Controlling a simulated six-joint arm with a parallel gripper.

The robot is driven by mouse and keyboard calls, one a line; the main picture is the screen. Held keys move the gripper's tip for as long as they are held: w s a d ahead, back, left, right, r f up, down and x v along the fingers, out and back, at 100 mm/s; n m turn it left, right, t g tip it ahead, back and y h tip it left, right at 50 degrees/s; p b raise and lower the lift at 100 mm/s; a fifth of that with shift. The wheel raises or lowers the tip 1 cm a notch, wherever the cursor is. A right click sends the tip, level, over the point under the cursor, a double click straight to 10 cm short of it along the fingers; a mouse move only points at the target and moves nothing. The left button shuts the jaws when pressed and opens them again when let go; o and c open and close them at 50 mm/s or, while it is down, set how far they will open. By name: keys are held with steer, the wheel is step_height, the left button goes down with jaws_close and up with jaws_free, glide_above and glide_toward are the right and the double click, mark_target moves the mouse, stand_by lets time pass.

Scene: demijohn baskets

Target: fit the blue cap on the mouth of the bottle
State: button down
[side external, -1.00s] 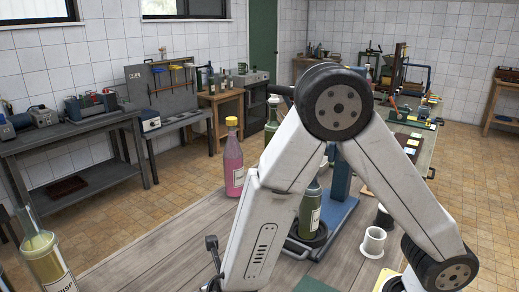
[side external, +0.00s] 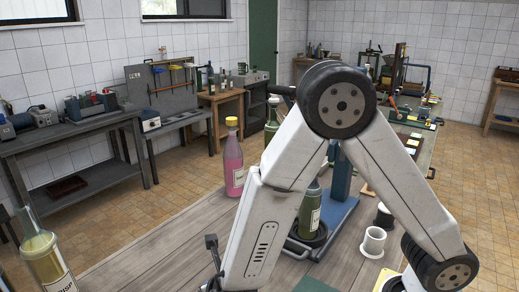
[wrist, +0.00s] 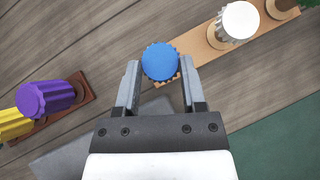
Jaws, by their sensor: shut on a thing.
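The blue cap (wrist: 160,61) is round with a ridged edge. In the wrist view it sits between the fingertips of my gripper (wrist: 160,72), which is shut on it. A green bottle with a pale label (side external: 310,208) stands upright at a blue stand (side external: 338,215) in the side view, partly behind my arm. Its mouth looks bare, though it is small there. The side view does not show my gripper or the blue cap. The wrist view shows no bottle.
In the wrist view, a white cap (wrist: 239,21) sits on a tan board (wrist: 196,48); purple (wrist: 45,99) and yellow (wrist: 14,124) caps lie left. A pink bottle (side external: 233,165), a yellowish bottle (side external: 45,258) and a white cup (side external: 374,241) stand on the bench.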

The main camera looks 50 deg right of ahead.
step_height(320, 180, up, 10)
steer(key=shift+f, duration=0.15)
stand_by(0.6)
stand_by(0.6)
steer(key=w+d+r+m+g+h, duration=0.2)
steer(key=d+r+m, duration=0.25)
steer(key=d, duration=0.35)
steer(key=w+d+r+m+g+h, duration=0.25)
steer(key=d+r+m, duration=0.2)
steer(key=d, duration=0.35)
steer(key=s+d+r+m+g, duration=0.7)
steer(key=s+d+r+m, duration=0.2)
steer(key=d, duration=0.6)
step_height(320, 180, up, 2)
steer(key=shift+s+r, duration=0.2)
steer(key=shift+s, duration=0.5)
steer(key=shift+f+h, duration=0.15)
steer(key=shift+h, duration=0.1)
